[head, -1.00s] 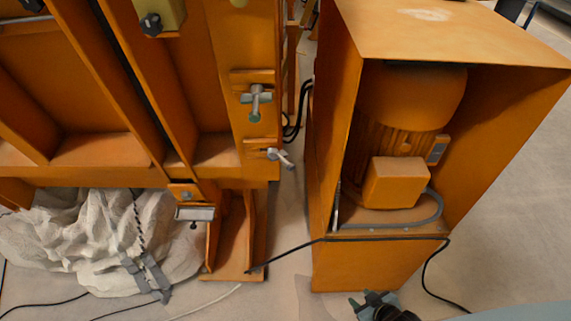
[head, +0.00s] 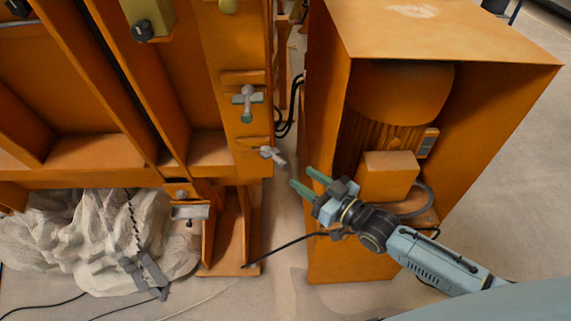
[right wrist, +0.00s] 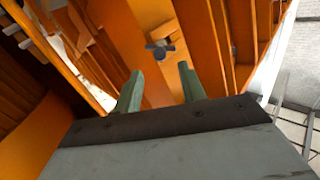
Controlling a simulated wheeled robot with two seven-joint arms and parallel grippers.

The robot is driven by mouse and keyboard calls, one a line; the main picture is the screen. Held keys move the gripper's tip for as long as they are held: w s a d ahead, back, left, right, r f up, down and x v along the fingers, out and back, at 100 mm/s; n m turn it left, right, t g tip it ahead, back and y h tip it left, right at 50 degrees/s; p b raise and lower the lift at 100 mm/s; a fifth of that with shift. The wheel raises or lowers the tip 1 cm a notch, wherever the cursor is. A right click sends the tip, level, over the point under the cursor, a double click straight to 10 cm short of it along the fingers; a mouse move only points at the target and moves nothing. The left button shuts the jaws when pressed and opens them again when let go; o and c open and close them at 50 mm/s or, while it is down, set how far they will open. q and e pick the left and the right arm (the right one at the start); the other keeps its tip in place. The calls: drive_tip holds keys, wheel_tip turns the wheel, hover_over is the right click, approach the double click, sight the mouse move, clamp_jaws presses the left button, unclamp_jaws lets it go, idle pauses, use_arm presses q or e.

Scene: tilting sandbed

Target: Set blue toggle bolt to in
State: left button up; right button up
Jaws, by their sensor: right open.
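Two toggle bolts sit on the orange frame's post in the head view. The upper toggle bolt (head: 247,97) has a blue-grey crossbar and a pale stem pointing down. The lower toggle bolt (head: 271,155) is grey, with its handle slanting down to the right. A toggle with blue-grey arms (right wrist: 160,48) shows beyond my fingers in the right wrist view; I cannot tell which of these is the blue one. My right gripper (head: 304,178) is open and empty, apart from and right of the lower bolt, pointing left. Its two green fingers (right wrist: 159,72) show in the wrist view. My left gripper is out of view.
An orange motor housing (head: 430,35) stands right of the post, with a gap between them. A black cable (head: 285,247) crosses low in front. A pale crumpled bag (head: 80,245) lies at the lower left. A black knob (head: 143,30) sits at upper left.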

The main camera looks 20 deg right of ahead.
sight(286, 165)
drive_tip(key=x, duration=0.7)
drive_tip(key=shift+w+a, duration=0.1)
drive_tip(key=shift+w, duration=0.1)
drive_tip(key=shift+c, duration=0.3)
clamp_jaws()
